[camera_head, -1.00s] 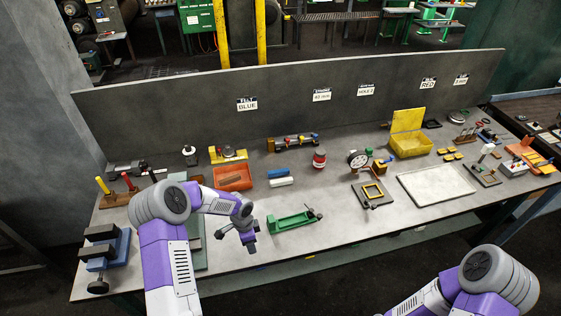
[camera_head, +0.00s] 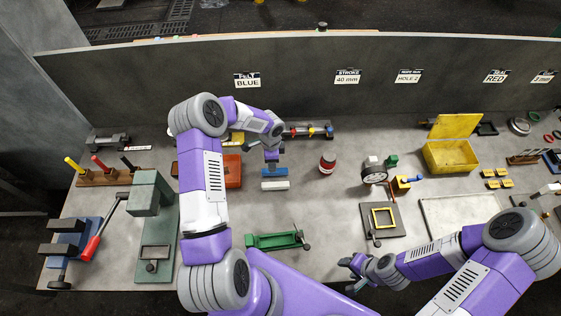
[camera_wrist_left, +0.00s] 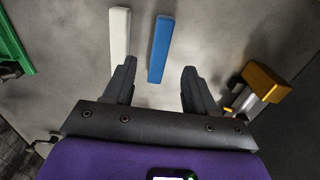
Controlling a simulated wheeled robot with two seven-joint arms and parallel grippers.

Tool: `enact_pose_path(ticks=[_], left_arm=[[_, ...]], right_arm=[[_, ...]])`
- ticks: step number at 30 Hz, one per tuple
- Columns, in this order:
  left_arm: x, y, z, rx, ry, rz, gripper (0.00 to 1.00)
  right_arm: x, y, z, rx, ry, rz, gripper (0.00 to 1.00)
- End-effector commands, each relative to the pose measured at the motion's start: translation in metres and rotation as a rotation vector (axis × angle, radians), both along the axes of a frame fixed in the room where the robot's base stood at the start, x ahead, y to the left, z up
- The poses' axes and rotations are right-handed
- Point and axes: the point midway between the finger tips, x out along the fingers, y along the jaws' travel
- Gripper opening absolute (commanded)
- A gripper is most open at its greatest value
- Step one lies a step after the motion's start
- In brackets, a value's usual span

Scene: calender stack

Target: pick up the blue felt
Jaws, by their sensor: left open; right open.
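The blue felt (camera_head: 275,172) is a small blue bar lying on the grey bench, just behind a similar white bar (camera_head: 275,185). In the left wrist view the blue felt (camera_wrist_left: 161,48) lies ahead of and between the open fingers, and the white bar (camera_wrist_left: 120,40) lies to its left, in front of the left finger. My left gripper (camera_head: 273,158) is over the blue felt in the head view; it also shows open and empty in the left wrist view (camera_wrist_left: 158,88). My right gripper (camera_head: 350,272) is near the bench's front edge, empty.
An orange tray (camera_head: 233,172) is left of the felt, partly hidden by my left arm. A red jar (camera_head: 327,163) stands to the right. A green fixture (camera_head: 275,241) lies in front. A fixture with coloured knobs (camera_head: 308,132) stands behind.

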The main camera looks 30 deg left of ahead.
Motion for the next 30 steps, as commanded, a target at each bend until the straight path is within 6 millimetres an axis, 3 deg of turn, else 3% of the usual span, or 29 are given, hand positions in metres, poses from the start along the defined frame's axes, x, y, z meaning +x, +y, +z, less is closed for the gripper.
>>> enact_pose_path(ticks=[15,23,26,30], left_arm=[[0.001,0.003,-0.061,-0.001,0.0,0.0,0.56],[0.001,0.003,-0.065,0.0,-0.001,-0.001,0.56],[0.001,0.003,-0.065,-0.001,-0.001,-0.001,0.46],[0.001,0.003,-0.065,-0.001,-0.001,-0.001,0.24]], right_arm=[[0.001,0.0,0.014,0.0,-0.002,-0.001,0.5],[0.001,0.0,0.014,0.0,-0.002,-0.001,0.5],[0.001,0.0,0.014,0.0,-0.002,-0.001,0.5],[0.001,0.0,0.014,0.0,-0.002,-0.001,0.5]])
